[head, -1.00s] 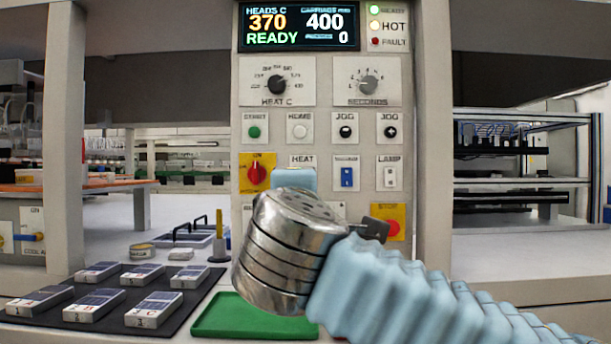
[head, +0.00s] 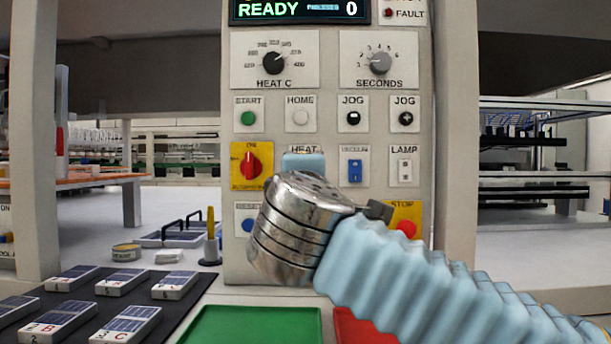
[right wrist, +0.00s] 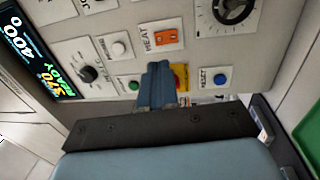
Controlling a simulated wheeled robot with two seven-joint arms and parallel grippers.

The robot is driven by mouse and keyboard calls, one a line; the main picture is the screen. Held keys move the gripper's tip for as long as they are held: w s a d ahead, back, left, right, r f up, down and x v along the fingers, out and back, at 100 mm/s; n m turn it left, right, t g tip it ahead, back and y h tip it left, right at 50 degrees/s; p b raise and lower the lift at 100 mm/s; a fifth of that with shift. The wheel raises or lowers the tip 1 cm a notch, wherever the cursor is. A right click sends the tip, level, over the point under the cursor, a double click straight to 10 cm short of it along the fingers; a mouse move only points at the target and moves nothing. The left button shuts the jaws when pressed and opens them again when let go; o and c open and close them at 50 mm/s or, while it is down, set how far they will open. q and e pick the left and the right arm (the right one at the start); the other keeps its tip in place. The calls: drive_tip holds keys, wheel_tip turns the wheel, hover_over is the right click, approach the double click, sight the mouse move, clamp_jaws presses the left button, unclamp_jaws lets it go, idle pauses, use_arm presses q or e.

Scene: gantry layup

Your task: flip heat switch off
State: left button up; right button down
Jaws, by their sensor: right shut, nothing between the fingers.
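The HEAT switch (right wrist: 166,39) is an orange rocker on a white plate in the right wrist view, beside its HEAT label. In the head view only the HEAT plate's top (head: 303,149) shows; my right gripper hides the rocker. My right gripper (right wrist: 157,72) is shut and empty, its blue fingers pointing at the panel just below the switch plate in the wrist view. I cannot tell whether they touch the panel. In the head view its pale blue tip (head: 303,162) shows above the metal wrist. My left gripper is not in view.
Near the switch are a red rotary switch on yellow (head: 251,164), a blue VACUUM rocker (head: 355,171), a LAMP switch (head: 405,171) and a red STOP button (head: 405,228). Below are a green tray (head: 250,325), a red tray (head: 362,325) and a dark mat (head: 185,315) with several labelled blocks.

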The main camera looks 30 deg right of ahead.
drive_tip(key=p+x, duration=0.2)
drive_tip(key=x, duration=0.9)
drive_tip(key=shift+w+d+p, duration=0.2)
drive_tip(key=shift+w+p, duration=0.05)
drive_tip(key=shift+p, duration=0.05)
drive_tip(key=shift+r, duration=0.1)
drive_tip(key=shift+w+d+r, duration=0.1)
drive_tip(key=shift+r, duration=0.05)
